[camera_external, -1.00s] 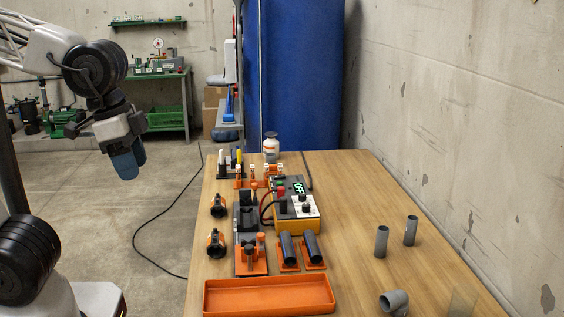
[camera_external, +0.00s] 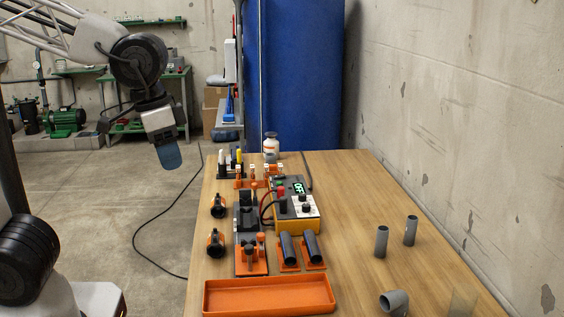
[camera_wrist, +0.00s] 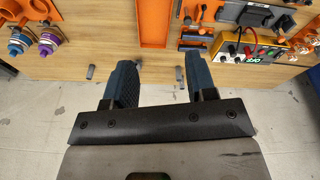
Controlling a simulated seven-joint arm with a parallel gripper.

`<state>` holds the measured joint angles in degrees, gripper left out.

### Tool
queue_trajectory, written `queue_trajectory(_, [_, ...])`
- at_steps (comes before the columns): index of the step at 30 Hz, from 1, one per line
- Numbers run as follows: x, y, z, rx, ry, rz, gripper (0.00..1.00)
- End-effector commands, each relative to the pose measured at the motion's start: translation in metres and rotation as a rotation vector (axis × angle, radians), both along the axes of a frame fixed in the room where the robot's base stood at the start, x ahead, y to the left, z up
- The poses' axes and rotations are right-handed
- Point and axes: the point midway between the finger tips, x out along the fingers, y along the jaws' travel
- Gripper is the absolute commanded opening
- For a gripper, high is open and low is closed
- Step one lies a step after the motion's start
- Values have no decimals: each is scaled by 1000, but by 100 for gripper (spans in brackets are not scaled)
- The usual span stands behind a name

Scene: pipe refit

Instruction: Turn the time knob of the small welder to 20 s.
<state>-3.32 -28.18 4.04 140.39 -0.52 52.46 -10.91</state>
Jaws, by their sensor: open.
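The small welder (camera_external: 283,219) is a yellow and grey box on the table, with a lit display (camera_external: 298,187) that seems to read OFF and black knobs on a white panel (camera_external: 303,207). Which knob sets the time is too small to read. In the wrist view the welder (camera_wrist: 247,50) is at the upper right. My gripper (camera_external: 169,160) hangs in the air left of the table, well apart from the welder. In the wrist view its two blue fingers (camera_wrist: 161,78) are spread with nothing between them.
An orange tray (camera_external: 268,311) lies at the table's front. Black tubes in orange holders (camera_external: 288,266) and an orange-black clamp fixture (camera_external: 251,262) stand near the welder. Grey pipe pieces (camera_external: 381,241) stand on the right. A dark cable (camera_external: 147,232) hangs at the table's left side.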

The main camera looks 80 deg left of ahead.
Motion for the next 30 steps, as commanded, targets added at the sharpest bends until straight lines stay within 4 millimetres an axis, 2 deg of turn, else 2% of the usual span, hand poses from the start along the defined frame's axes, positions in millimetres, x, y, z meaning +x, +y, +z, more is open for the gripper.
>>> queue_trajectory(3, [24,11,-2,-13,13,90,52])
queue_trajectory(17, [111,60,-19,-61,55,446,52])
queue_trajectory(30, [188,121,-56,-99,92,786,52])
